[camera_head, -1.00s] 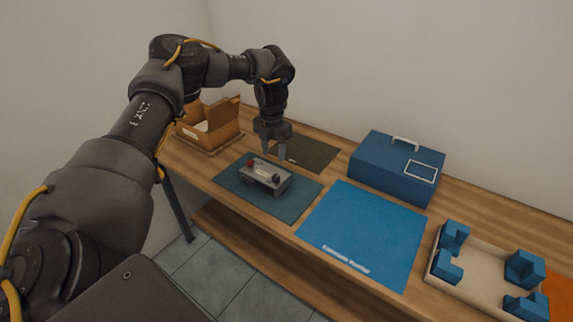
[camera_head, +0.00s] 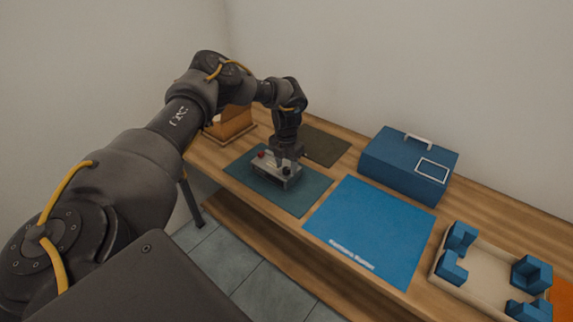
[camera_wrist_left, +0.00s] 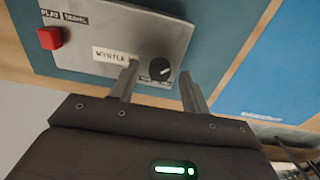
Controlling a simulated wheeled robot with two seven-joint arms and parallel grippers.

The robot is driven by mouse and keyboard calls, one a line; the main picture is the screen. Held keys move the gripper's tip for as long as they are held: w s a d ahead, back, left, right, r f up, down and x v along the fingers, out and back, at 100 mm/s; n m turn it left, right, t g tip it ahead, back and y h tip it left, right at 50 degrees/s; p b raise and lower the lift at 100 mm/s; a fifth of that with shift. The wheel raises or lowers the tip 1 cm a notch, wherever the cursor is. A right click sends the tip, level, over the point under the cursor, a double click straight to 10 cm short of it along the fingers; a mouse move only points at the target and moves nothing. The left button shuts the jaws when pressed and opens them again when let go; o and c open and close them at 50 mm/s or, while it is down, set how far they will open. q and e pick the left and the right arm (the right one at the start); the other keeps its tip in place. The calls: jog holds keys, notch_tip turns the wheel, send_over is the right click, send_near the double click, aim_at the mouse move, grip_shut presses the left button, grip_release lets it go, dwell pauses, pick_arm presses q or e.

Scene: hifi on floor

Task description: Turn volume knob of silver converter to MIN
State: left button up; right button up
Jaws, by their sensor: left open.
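The silver converter (camera_head: 274,170) sits on a dark teal mat (camera_head: 306,196) on the wooden table. In the left wrist view its silver top (camera_wrist_left: 130,22) shows a red button (camera_wrist_left: 50,38), a small label plate (camera_wrist_left: 112,55) and a black round volume knob (camera_wrist_left: 160,69) with a white pointer line. My left gripper (camera_head: 285,168) points down over the converter. In the left wrist view the open fingers (camera_wrist_left: 160,82) stand on either side of the knob, with a gap to each side. Whether they are down at the knob's height I cannot tell. The lettering by the knob is partly hidden and too small to read.
A blue mat (camera_head: 368,228) lies right of the converter. A blue toolbox (camera_head: 408,164) stands behind it. A tray (camera_head: 484,272) with blue corner blocks is at the right. A cardboard box (camera_head: 231,124) is partly behind my arm. A dark olive mat (camera_head: 324,146) lies behind the converter.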

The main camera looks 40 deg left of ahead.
pick_arm(q)
jog(key=shift+f, duration=0.35)
pick_arm(e)
jog(key=shift+s, duration=0.25)
pick_arm(q)
jog(key=c, duration=1)
pick_arm(e)
jog(key=shift+r, duration=0.1)
pick_arm(q)
jog(key=shift+r, duration=0.1)
